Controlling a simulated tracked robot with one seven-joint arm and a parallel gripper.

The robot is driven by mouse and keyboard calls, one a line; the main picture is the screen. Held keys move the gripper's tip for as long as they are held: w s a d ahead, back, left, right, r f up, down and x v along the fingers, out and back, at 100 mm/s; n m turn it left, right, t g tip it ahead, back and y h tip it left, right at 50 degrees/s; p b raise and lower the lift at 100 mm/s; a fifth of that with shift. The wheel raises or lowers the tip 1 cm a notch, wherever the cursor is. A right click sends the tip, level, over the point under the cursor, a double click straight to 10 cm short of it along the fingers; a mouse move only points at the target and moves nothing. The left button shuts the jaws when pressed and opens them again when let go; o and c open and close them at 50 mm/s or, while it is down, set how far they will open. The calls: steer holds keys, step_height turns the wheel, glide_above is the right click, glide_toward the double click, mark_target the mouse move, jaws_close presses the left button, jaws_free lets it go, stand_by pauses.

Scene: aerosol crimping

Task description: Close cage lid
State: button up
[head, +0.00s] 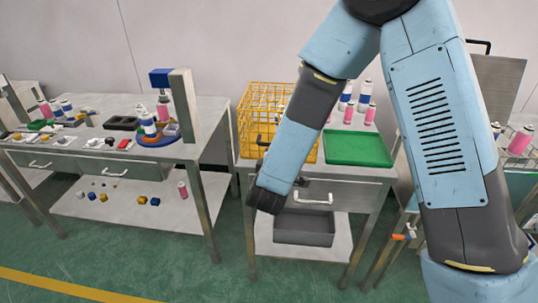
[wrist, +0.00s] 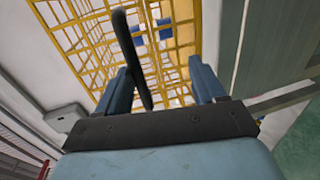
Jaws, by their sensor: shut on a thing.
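The yellow wire cage (head: 252,110) stands on the middle bench, left of my forearm. Its bars fill much of the wrist view (wrist: 95,50), with blue items visible through them. I cannot clearly tell the lid from the rest of the cage, nor its angle. A curved black handle (wrist: 131,58) runs in front of the bars, between my fingers and closer to the left one. In the head view my fingers are not clearly visible.
A green tray (head: 360,149) lies right of the cage, with pink and white cans (head: 366,97) behind it. A grey bin (head: 304,230) sits on the shelf below. The left bench (head: 100,165) carries a crimping stand (head: 183,105) and small parts.

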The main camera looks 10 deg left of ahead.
steer(key=shift+d+f, duration=0.1)
steer(key=shift+f, duration=0.15)
steer(key=shift+s, duration=0.15)
steer(key=shift+s, duration=0.3)
steer(key=v, duration=1.2)
steer(key=shift+s+r, duration=0.35)
steer(key=shift+c, duration=0.3)
